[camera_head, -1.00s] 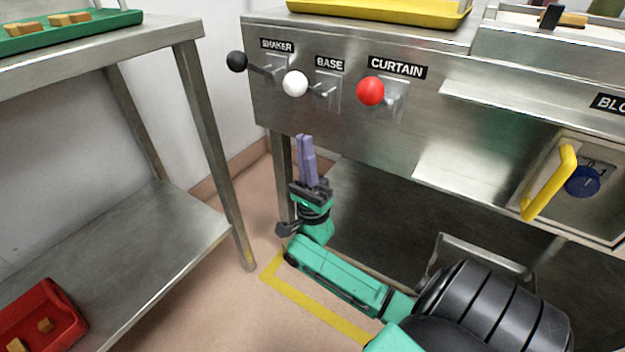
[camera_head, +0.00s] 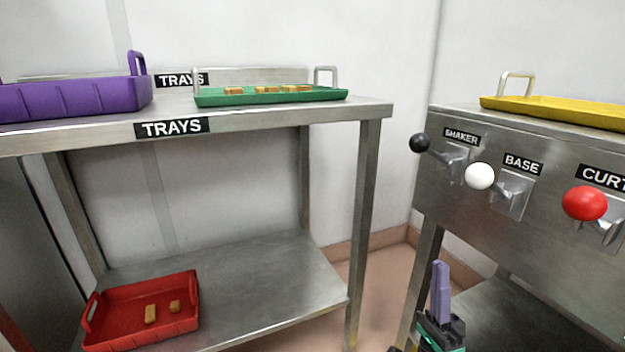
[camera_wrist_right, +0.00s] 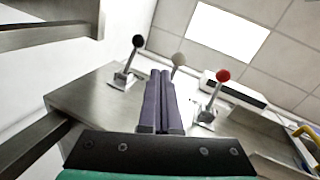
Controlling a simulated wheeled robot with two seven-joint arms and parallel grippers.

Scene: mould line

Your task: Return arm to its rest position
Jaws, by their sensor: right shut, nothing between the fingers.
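My right gripper (camera_head: 440,290) is at the lower right of the head view, below the lever panel, pointing up. Its two purple fingers are together with nothing between them. In the right wrist view the closed fingers (camera_wrist_right: 161,100) point towards the machine, with the levers beyond them. The gripper appears apart from the panel and the levers. Most of the right arm is below the head view's edge. My left gripper does not show.
The machine panel has a black SHAKER knob (camera_head: 419,143), a white BASE knob (camera_head: 479,176) and a red CURTAIN knob (camera_head: 584,203). A yellow tray (camera_head: 560,112) lies above. The left table holds purple (camera_head: 75,100) and green (camera_head: 270,97) trays; a red tray (camera_head: 150,330) sits below.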

